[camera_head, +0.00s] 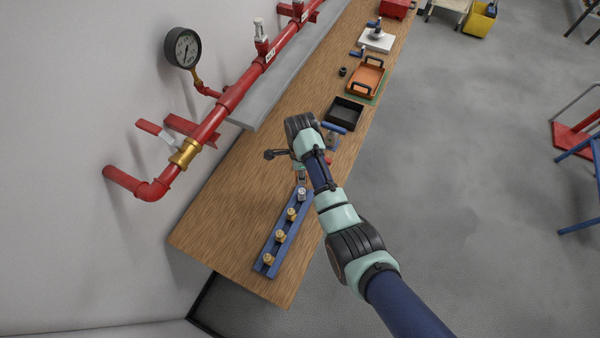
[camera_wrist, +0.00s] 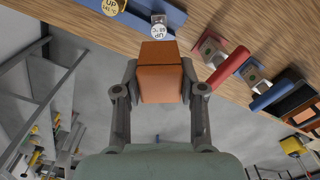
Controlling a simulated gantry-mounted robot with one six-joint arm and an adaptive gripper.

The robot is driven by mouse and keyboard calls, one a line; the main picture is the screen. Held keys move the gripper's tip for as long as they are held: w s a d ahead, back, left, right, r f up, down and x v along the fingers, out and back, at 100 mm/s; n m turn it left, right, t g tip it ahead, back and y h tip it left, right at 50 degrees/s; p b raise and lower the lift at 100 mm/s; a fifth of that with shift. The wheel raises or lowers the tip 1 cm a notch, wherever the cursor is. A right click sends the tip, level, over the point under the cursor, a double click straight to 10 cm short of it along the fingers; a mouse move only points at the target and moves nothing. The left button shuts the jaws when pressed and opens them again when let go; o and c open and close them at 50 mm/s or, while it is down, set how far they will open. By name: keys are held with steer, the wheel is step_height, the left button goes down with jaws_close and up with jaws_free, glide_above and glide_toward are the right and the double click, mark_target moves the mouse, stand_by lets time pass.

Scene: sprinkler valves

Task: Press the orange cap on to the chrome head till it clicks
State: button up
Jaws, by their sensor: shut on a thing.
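My gripper (camera_wrist: 160,70) is shut on the orange cap (camera_wrist: 161,84), which shows as an orange-brown block between the two fingers in the wrist view. The arm largely hides the cap there.
Several brass heads (camera_head: 280,236) stand along the rail. Red-handled (camera_wrist: 225,73) and blue-handled (camera_wrist: 248,80) pieces lie beside it. A black tray (camera_head: 342,112) and an orange tray (camera_head: 366,78) are farther along the bench. Red piping (camera_head: 220,112) and a gauge run along the wall.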

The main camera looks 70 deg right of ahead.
steer(key=shift+s, duration=0.25)
steer(key=shift+r+p, duration=0.1)
steer(key=shift+p, duration=0.3)
steer(key=b, duration=0.5)
glide_above(302, 191)
step_height(302, 191, down, 8)
steer(key=shift+f, duration=0.1)
steer(key=shift+f+b, duration=2.2)
steer(key=shift+f, duration=0.9)
stand_by(0.7)
steer(key=o, duration=1.2)
steer(key=shift+o, duration=0.2)
step_height(302, 191, up, 8)
steer(key=p, duration=0.7)
steer(key=shift+w+p, duration=0.1)
steer(key=shift+p, duration=0.3)
